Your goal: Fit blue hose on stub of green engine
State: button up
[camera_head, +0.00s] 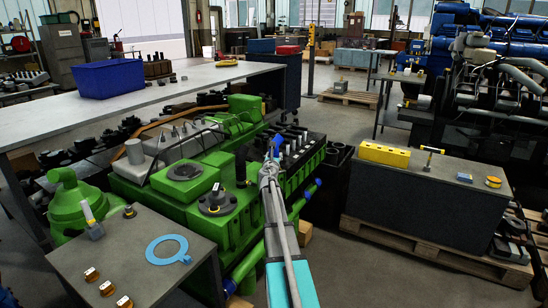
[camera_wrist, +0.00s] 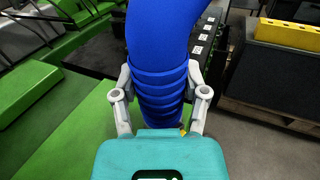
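My gripper (camera_head: 268,172) reaches out over the green engine (camera_head: 238,222). In the wrist view my gripper (camera_wrist: 161,100) has its two fingers on either side of the ribbed end of a thick blue hose (camera_wrist: 160,45), shut on it. The hose runs up out of that view. In the head view only a small piece of the blue hose (camera_head: 276,146) shows beyond my gripper, above the row of black and silver parts on the engine. Blue pieces also show low on the engine's right side (camera_head: 312,189) and near its front (camera_head: 229,287). I cannot make out which part is the stub.
A grey bench (camera_head: 120,255) at the front left holds a light blue ring gasket (camera_head: 168,250) and small parts. A dark cabinet (camera_head: 425,205) on a pallet stands at the right, with a yellow block (camera_head: 385,154) on top. A long table with a blue bin (camera_head: 108,78) stands behind the engine.

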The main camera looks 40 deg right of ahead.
jog(key=o, duration=0.3)
jog(key=v, duration=1.2)
dwell(0.5)
